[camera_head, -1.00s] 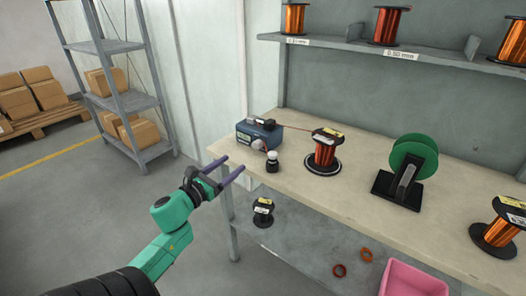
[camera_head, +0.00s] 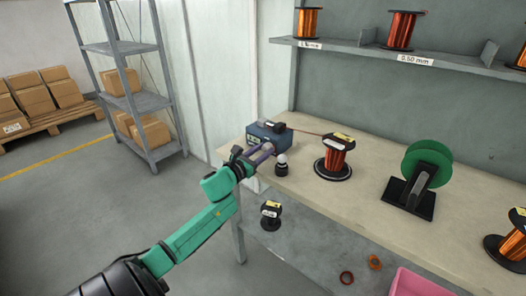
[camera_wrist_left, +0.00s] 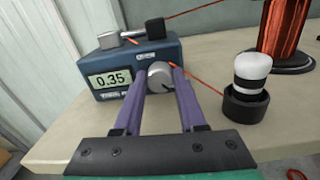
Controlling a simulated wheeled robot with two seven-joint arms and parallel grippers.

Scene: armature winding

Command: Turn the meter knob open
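The meter (camera_head: 274,134) is a blue box at the left end of the workbench. In the left wrist view the meter (camera_wrist_left: 128,70) has a display reading 0.35. Its round grey knob (camera_wrist_left: 160,76) is on the front face, at the right. My left gripper (camera_head: 268,149) is in front of the meter. In the left wrist view its purple fingers (camera_wrist_left: 161,80) lie on both sides of the knob, close to it. Whether they touch the knob is hard to tell. My right gripper is not in view.
A white-topped black jar (camera_wrist_left: 250,84) stands just right of the meter. A copper wire spool (camera_head: 335,157) and a green reel (camera_head: 426,166) stand farther right on the workbench (camera_head: 370,200). A wire runs from the meter to the spool. A shelf rack (camera_head: 140,100) stands at left.

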